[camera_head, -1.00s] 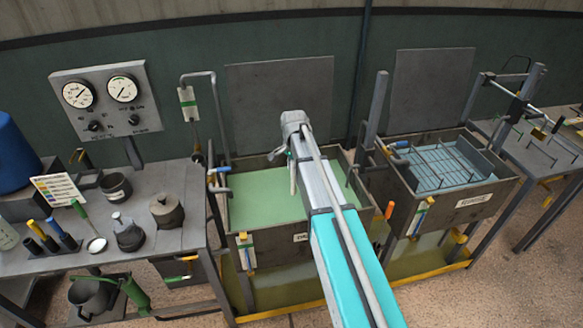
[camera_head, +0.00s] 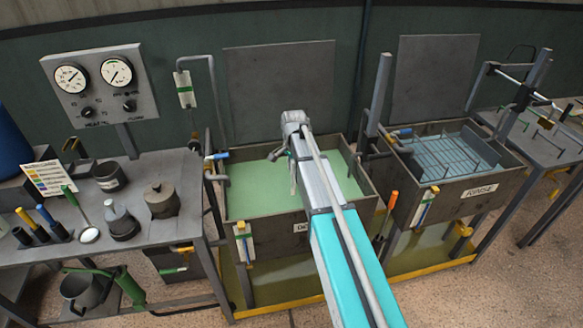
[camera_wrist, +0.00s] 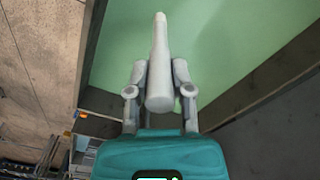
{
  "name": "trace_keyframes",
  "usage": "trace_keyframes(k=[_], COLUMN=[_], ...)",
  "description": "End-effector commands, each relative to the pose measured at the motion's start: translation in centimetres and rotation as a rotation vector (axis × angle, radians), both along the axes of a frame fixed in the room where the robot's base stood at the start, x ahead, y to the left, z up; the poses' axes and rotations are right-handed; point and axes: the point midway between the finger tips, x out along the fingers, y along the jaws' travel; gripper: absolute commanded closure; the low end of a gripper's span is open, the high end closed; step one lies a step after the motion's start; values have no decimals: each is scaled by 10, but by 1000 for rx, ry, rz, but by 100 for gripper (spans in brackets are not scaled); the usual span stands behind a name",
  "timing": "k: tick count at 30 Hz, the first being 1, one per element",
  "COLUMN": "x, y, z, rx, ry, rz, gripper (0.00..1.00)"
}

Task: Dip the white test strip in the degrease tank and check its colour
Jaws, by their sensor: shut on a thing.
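The degrease tank (camera_head: 275,240) is a dark open tank with pale green liquid (camera_head: 255,188) and a label partly hidden by my arm. My gripper (camera_head: 293,165) is over the tank, pointing down. In the wrist view my gripper (camera_wrist: 160,85) is shut on a pale, stick-like thing, apparently the white test strip (camera_wrist: 160,55), thick at the near end and narrower at the far end. Its far end shows against the green liquid; I cannot tell whether it touches the liquid. In the head view only a small pale piece shows below my gripper. The strip's colour looks plain white-grey.
A colour chart card (camera_head: 48,182) stands on the left bench (camera_head: 185,222), among pots and coloured-handled tools. The rinse tank (camera_head: 470,200) with a wire rack stands at right. A grey pipe (camera_head: 212,105) and a gauge panel (camera_head: 100,85) rise behind the bench.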

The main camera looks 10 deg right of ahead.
Motion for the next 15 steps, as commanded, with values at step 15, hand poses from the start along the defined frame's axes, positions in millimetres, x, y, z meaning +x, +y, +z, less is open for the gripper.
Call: trace_keyframes(k=[15], x=[0], y=[0], z=[-41], rx=[0], ry=[0], rz=[0], gripper=[96])
